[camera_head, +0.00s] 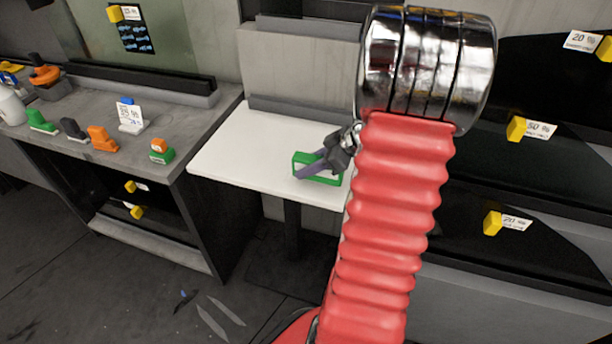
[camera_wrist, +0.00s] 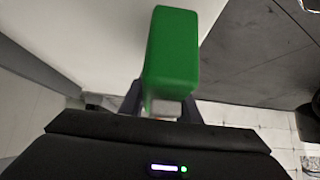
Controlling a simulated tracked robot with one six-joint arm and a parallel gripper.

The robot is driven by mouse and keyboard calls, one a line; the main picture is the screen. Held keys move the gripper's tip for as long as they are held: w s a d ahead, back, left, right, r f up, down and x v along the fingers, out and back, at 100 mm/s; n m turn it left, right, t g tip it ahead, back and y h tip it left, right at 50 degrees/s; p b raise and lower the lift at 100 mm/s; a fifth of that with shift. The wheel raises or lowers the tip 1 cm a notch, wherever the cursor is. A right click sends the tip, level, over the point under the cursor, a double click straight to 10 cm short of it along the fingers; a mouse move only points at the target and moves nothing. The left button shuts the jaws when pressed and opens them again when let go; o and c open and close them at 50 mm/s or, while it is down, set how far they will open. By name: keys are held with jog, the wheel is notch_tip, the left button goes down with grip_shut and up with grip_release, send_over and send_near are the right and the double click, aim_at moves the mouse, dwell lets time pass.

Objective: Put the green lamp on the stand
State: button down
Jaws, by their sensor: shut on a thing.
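A green block-shaped thing, which I take as the green lamp (camera_head: 323,181), is in my gripper (camera_head: 314,168) over the white-topped stand (camera_head: 240,155) in the head view. My grey fingers are shut on it and cross in front of part of it. The wrist view shows the lamp (camera_wrist: 172,55) large, between the fingers and reaching out beyond them. I cannot tell whether the lamp touches the white top or is just above it. My arm hides the right part of the stand.
Dark film panels with yellow tabs (camera_head: 516,128) stand at right. The white top's left part is clear.

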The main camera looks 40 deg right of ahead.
jog(key=shift+f, duration=1.6)
jog(key=c, duration=1.3)
grip_release()
jog(key=shift+f, duration=0.1)
jog(key=shift+c, duration=0.2)
jog(key=v, duration=1.2)
jog(key=shift+d, duration=0.1)
jog(key=shift+w, duration=0.1)
